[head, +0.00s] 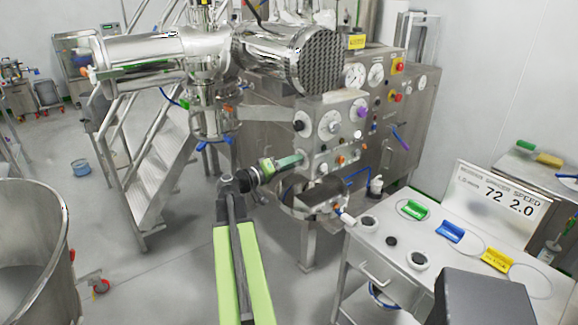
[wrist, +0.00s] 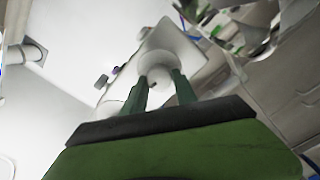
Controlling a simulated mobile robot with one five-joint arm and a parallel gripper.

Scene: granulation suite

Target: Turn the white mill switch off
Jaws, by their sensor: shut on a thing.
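The white mill switch (wrist: 158,76) is a pale knob on a round white plate in the wrist view. My gripper (wrist: 161,84) has its two green fingers on either side of the knob, shut on it. In the head view my gripper (head: 298,158) reaches the lower left edge of the steel control panel (head: 318,148). There the fingers mostly hide the switch. I cannot tell which way the switch points.
The panel carries dials, coloured buttons and an orange knob (head: 341,160). A steel vessel (head: 212,110) hangs left of it. A white-topped table (head: 385,215) with green, blue and yellow handles stands at the right.

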